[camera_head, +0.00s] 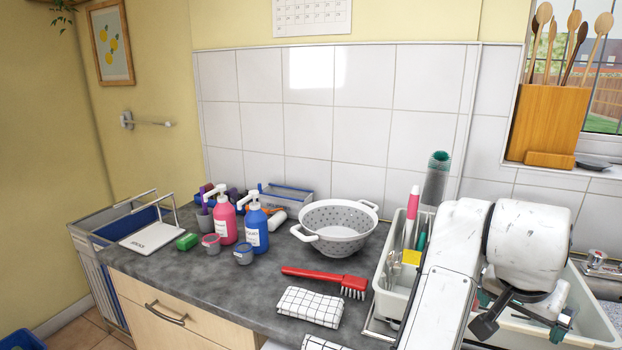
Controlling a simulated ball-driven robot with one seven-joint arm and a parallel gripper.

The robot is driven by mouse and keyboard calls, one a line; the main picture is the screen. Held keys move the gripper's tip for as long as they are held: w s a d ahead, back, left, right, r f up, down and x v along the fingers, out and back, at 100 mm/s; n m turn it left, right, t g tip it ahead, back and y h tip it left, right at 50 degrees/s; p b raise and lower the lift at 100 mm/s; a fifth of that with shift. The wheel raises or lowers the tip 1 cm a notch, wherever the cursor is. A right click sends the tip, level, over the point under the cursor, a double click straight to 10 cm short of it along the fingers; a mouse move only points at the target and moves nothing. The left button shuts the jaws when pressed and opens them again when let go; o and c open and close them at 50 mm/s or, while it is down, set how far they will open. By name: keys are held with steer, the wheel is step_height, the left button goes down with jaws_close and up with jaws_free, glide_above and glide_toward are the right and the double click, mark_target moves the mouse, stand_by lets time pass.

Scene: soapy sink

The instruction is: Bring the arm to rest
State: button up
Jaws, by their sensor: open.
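My white arm reaches up from the bottom right of the head view and bends over the sink area. My gripper (521,325) hangs below the white wrist housing, its dark fingers spread apart. It appears open, with nothing visible between the fingers. It is over or in front of a white basin (598,318) at the right; the exact gap cannot be told. My arm hides much of the basin and part of the dish rack (391,270).
A white colander (338,232), red brush (325,277) and checked cloth (309,306) lie left of my arm. Pink (225,222) and blue (254,229) pump bottles stand further left. A wooden utensil block (545,122) is on the sill, near a tap (597,262).

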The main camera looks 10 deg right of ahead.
steer(key=s+a+f+n+t, duration=0.1)
steer(key=s+f+n, duration=0.1)
steer(key=f, duration=0.3)
steer(key=s+a+f+n+t+y, duration=0.1)
steer(key=s+f+n, duration=0.1)
steer(key=f+n, duration=0.2)
steer(key=s+a+f+n+t, duration=0.1)
steer(key=f+n, duration=0.2)
steer(key=f, duration=0.5)
steer(key=shift+s+a, duration=0.35)
steer(key=shift+s, duration=0.05)
steer(key=s+a+f+n+y, duration=0.3)
steer(key=s+a+f+y, duration=0.2)
steer(key=s+a+f, duration=0.45)
steer(key=s+d+f+g, duration=0.1)
steer(key=s+f+g, duration=0.3)
steer(key=s, duration=0.4)
steer(key=shift+f+h, duration=0.15)
steer(key=shift+h, duration=0.15)
